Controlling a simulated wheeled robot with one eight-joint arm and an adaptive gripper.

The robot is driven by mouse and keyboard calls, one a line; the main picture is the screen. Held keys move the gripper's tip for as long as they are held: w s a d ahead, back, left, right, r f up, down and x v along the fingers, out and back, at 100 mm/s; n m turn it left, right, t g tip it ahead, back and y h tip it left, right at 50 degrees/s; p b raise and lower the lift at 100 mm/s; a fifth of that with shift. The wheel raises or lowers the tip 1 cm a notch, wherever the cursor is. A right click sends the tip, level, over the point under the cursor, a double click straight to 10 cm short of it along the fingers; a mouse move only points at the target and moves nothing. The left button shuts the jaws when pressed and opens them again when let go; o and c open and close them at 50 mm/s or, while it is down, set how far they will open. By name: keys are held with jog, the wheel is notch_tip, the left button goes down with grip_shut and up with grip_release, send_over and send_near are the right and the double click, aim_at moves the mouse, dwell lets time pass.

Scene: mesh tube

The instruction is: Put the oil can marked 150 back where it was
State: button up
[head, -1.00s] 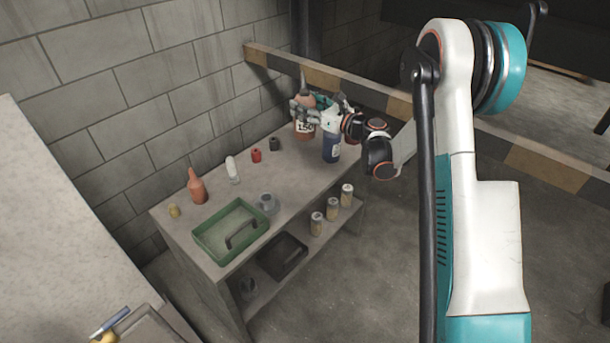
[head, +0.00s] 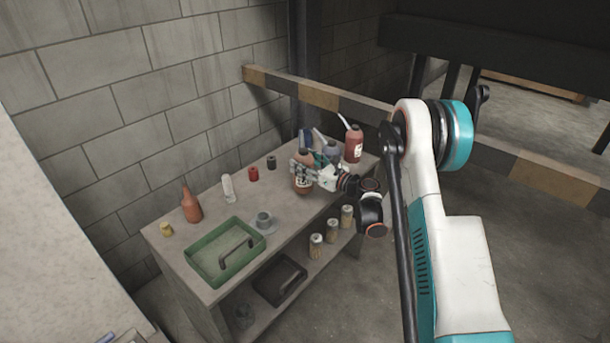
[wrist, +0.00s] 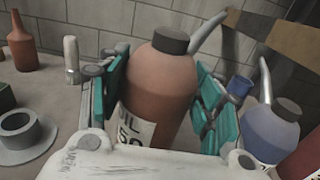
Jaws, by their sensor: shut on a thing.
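The oil can (head: 302,186) is orange-brown with a dark cap and a pale label. It is at the front part of the bench top, and I cannot tell whether it touches the bench. My gripper (head: 305,168) is shut on it from the right. In the wrist view the can (wrist: 160,85) stands between the teal finger pads, slightly tilted in the picture, with its grey spout pointing up right. Its label is partly hidden by my gripper; only part of the writing shows.
A blue can (head: 332,150) and a red can (head: 354,146) stand behind my gripper, with a blue container (head: 306,138) farther back. A green tray (head: 205,279), grey cup (head: 263,222), orange bottle (head: 191,206) and white bottle (head: 227,188) stand to the left. A striped beam (head: 345,101) runs behind.

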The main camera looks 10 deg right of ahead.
jog(key=shift+f+b, duration=0.7)
jog(key=shift+f, duration=1.3)
jog(key=o, duration=1.2)
jog(key=shift+f, duration=0.1)
jog(key=p+v, duration=0.1)
jog(key=v, duration=1.1)
jog(key=shift+r, duration=0.2)
